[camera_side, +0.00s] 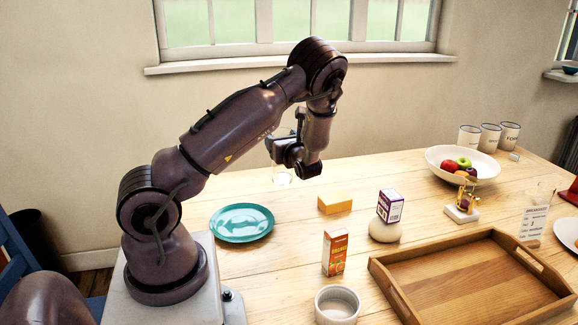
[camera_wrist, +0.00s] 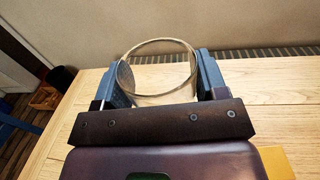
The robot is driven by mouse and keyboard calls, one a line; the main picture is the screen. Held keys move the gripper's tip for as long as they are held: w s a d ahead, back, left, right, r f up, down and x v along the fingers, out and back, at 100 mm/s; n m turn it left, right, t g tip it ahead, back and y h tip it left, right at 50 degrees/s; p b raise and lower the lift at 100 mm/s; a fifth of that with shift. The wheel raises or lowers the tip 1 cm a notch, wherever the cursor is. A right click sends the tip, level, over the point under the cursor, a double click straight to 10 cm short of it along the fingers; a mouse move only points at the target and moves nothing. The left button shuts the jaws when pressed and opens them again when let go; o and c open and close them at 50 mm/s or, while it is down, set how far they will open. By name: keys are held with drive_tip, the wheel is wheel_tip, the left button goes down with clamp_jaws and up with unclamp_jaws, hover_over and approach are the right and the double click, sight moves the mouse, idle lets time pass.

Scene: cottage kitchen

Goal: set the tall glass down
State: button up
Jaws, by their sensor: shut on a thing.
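The tall glass is clear and faint in the side view (camera_side: 282,176), at the far edge of the table, behind the teal plate. My gripper (camera_side: 283,150) is shut on it, and the arm hides part of the glass. In the wrist view the round rim of the glass (camera_wrist: 160,42) shows between the two blue-grey fingers of my gripper (camera_wrist: 162,80). The glass looks upright. I cannot tell whether its base touches the wooden table (camera_side: 270,268).
A teal plate (camera_side: 241,223), a yellow block (camera_side: 334,203), an orange box (camera_side: 334,251), a purple-and-white box (camera_side: 390,205) and a white ramekin (camera_side: 337,305) stand nearby. A wooden tray (camera_side: 393,290) and a fruit bowl (camera_side: 440,163) are at right. Bare table lies around the glass.

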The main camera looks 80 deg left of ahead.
drive_tip(key=w+a+f, duration=0.3)
drive_tip(key=a+f, duration=0.1)
drive_tip(key=f, duration=0.5)
drive_tip(key=shift+a+f, duration=0.1)
drive_tip(key=shift+f, duration=0.05)
drive_tip(key=o, duration=1.4)
